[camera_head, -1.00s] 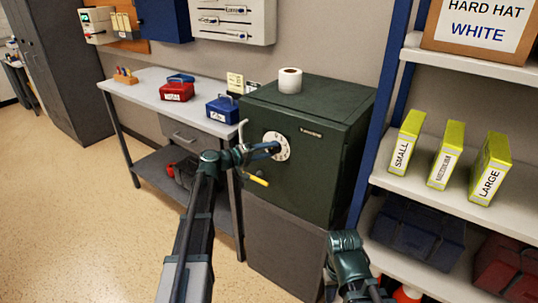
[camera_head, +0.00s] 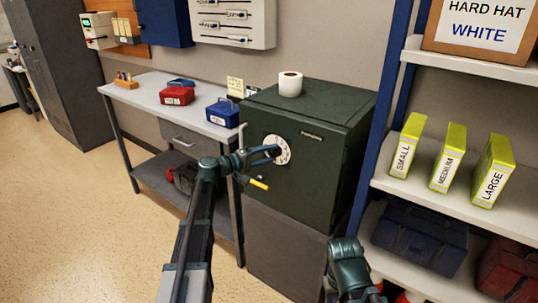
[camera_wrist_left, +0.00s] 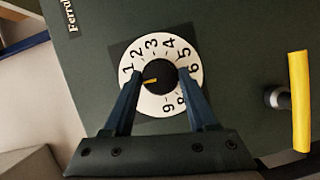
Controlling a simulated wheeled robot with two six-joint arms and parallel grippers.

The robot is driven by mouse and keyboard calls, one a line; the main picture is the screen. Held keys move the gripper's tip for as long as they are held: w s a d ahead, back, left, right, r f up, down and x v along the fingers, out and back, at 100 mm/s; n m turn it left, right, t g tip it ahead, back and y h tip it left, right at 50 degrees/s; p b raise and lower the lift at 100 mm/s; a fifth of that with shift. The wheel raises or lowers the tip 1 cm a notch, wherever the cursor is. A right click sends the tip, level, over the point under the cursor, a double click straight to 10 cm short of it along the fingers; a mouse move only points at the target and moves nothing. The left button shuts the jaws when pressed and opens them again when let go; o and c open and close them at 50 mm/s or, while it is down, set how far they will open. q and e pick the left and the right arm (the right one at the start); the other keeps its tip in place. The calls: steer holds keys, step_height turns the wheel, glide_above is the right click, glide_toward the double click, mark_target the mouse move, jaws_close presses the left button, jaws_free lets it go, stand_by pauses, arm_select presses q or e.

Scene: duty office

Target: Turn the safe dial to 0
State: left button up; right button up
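The dark green safe (camera_head: 310,185) carries a white numbered dial (camera_head: 283,150) on its front. My left gripper (camera_head: 273,152) is at the dial. In the left wrist view, its fingers stand open on either side of the black centre knob (camera_wrist_left: 160,76), with dark fingertips over the dial's white ring (camera_wrist_left: 160,50). The knob's yellow pointer (camera_wrist_left: 150,81) points left, just below the 1. The 0 does not show; the left finger covers that lower-left part of the ring. I cannot tell whether the fingers touch the knob. My right gripper does not show; only part of that arm does.
A yellow safe handle (camera_wrist_left: 299,100) sits right of the dial in the wrist view. A workbench (camera_head: 150,92) with red and blue boxes is left, and a shelf (camera_head: 430,190) with yellow boxes is right.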

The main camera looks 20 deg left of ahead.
arm_select(q)
steer(key=o, duration=0.3)
steer(key=p+v, duration=0.1)
steer(key=v, duration=1.2)
steer(key=shift+s+a, duration=0.3)
